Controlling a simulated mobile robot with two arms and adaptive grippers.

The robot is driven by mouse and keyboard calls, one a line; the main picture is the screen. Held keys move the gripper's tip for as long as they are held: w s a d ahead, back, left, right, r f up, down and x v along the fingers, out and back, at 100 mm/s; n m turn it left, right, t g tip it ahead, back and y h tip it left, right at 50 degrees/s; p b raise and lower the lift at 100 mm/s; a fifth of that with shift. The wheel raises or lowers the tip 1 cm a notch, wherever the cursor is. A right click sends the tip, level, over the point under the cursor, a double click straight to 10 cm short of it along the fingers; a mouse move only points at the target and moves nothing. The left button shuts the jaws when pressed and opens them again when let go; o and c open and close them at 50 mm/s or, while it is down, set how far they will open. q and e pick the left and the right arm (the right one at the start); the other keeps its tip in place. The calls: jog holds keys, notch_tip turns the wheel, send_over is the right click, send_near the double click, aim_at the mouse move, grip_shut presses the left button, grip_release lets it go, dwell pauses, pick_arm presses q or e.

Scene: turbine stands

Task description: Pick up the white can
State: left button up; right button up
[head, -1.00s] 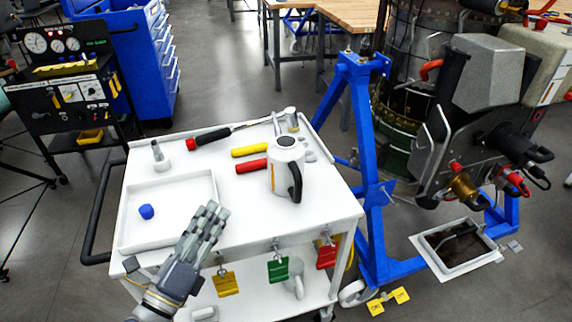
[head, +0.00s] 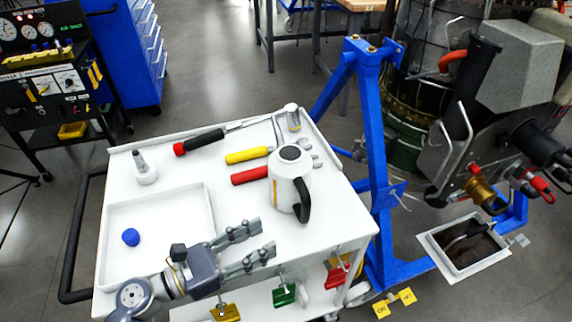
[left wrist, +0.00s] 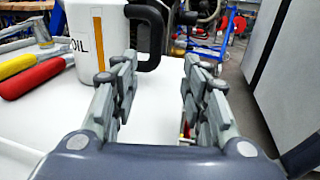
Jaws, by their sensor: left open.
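The white can (head: 288,190) has a black lid and a black handle, and stands upright on the white cart top (head: 222,168). In the left wrist view the can (left wrist: 84,30) is at the upper left, marked "OIL", with its black handle toward the right. My left gripper (head: 264,238) is open and empty over the cart's front part, pointing right, in front of and left of the can. In the left wrist view its fingers (left wrist: 160,75) are spread apart, with the can beyond them. My right gripper is not seen.
A tray (head: 208,212) with a blue object (head: 130,237) lies at the cart's left. Red-handled (head: 249,175) and yellow-handled (head: 246,156) tools lie left of the can. A small bottle (head: 143,168) and canister (head: 292,117) stand behind. A blue stand (head: 375,170) is to the right.

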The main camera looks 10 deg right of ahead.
aim_at(305, 212)
pick_arm(q)
jog(key=shift+w, duration=0.15)
jog(key=shift+w+d, duration=0.1)
jog(key=shift+d, duration=0.1)
jog(key=p+x, duration=0.2)
jog(key=x, duration=0.4)
jog(key=shift+d+r, duration=0.1)
jog(key=shift+w+d, duration=0.2)
jog(key=shift+d, duration=0.25)
jog(key=p+x, duration=0.2)
jog(key=x, duration=0.2)
jog(key=shift+w+d+r, duration=0.1)
jog(key=shift+w+d, duration=0.1)
jog(key=shift+w, duration=0.05)
jog(key=shift+c, duration=0.7)
grip_shut()
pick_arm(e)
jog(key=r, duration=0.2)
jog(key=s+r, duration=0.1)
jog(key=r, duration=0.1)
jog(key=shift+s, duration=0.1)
